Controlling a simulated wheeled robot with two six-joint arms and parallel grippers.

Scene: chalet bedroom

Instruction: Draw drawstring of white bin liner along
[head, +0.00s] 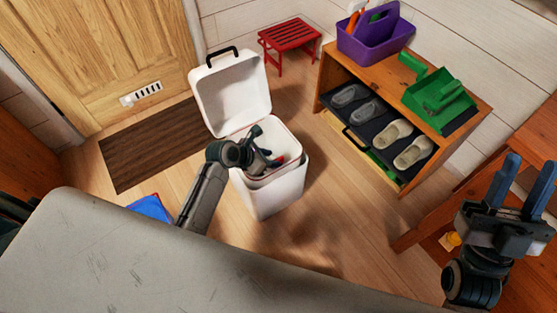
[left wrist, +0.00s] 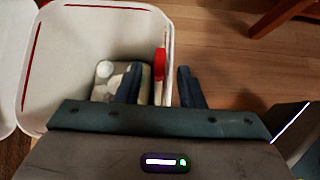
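The white bin (head: 273,194) stands on the floor with its lid (head: 231,97) raised. The white bin liner (left wrist: 88,40) lines its opening, and thin red drawstring lines show along its edges in the left wrist view. A red drawstring piece (left wrist: 160,64) stands out at the bin's right rim; red also shows in the head view (head: 279,161). My left gripper (left wrist: 160,88) is open, its fingers on either side of that rim, with gaps visible. Its tips are partly hidden in the head view (head: 268,157). My right gripper (head: 527,172) is open and empty, far to the right.
A low wooden shoe rack (head: 330,75) stands right of the bin, holding shoes, a purple caddy (head: 375,38) and a green dustpan (head: 438,98). A red stool (head: 290,36) is behind. A brown mat (head: 150,150) lies left. Floor between bin and rack is clear.

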